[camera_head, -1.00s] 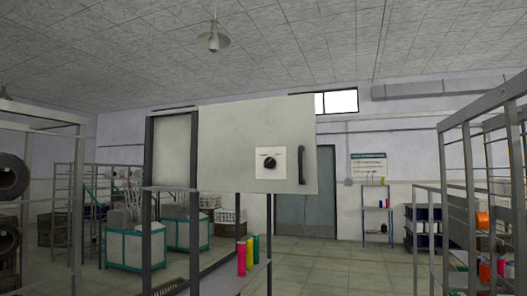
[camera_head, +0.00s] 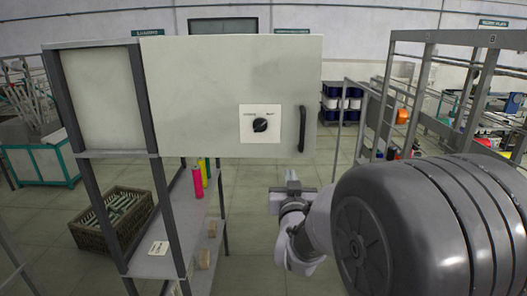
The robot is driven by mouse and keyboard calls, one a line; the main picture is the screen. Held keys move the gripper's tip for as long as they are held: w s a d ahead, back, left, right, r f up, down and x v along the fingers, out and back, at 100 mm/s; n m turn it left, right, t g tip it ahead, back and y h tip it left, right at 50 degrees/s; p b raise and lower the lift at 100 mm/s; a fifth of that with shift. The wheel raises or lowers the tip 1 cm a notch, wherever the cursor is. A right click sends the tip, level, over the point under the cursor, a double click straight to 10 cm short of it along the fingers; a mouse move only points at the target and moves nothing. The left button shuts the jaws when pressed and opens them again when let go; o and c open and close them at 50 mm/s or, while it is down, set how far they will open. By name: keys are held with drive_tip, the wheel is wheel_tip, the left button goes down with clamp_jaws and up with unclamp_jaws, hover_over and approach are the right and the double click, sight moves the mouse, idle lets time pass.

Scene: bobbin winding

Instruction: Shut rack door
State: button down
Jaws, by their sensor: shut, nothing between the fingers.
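The rack door (camera_head: 195,95) is a pale grey panel in the upper left and middle of the head view. It carries a dark vertical handle (camera_head: 302,129) near its right edge and a black knob (camera_head: 260,125) on a white plate. The door appears swung out from the dark-framed rack (camera_head: 152,113); how far open it stands I cannot tell exactly. My gripper (camera_head: 293,178) is shut and empty, below the handle and apart from it in the picture.
Below the door, a shelf (camera_head: 163,265) holds a pink spool (camera_head: 197,182) and a yellow one. A crate (camera_head: 112,215) sits on the floor to the left. A metal rack (camera_head: 428,80) stands at the right. Open floor (camera_head: 250,230) lies between.

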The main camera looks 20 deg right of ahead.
sight(285, 156)
drive_tip(key=p+x, duration=0.1)
drive_tip(key=x, duration=0.2)
drive_tip(key=p+x, duration=0.1)
drive_tip(key=x, duration=0.2)
drive_tip(key=p+x, duration=0.1)
drive_tip(key=x, duration=0.2)
drive_tip(key=shift+w+a+p, duration=0.2)
drive_tip(key=shift+w+p, duration=0.1)
drive_tip(key=shift+p, duration=0.1)
drive_tip(key=shift+w+f, duration=0.1)
drive_tip(key=shift+w, duration=0.25)
drive_tip(key=shift+s, duration=0.15)
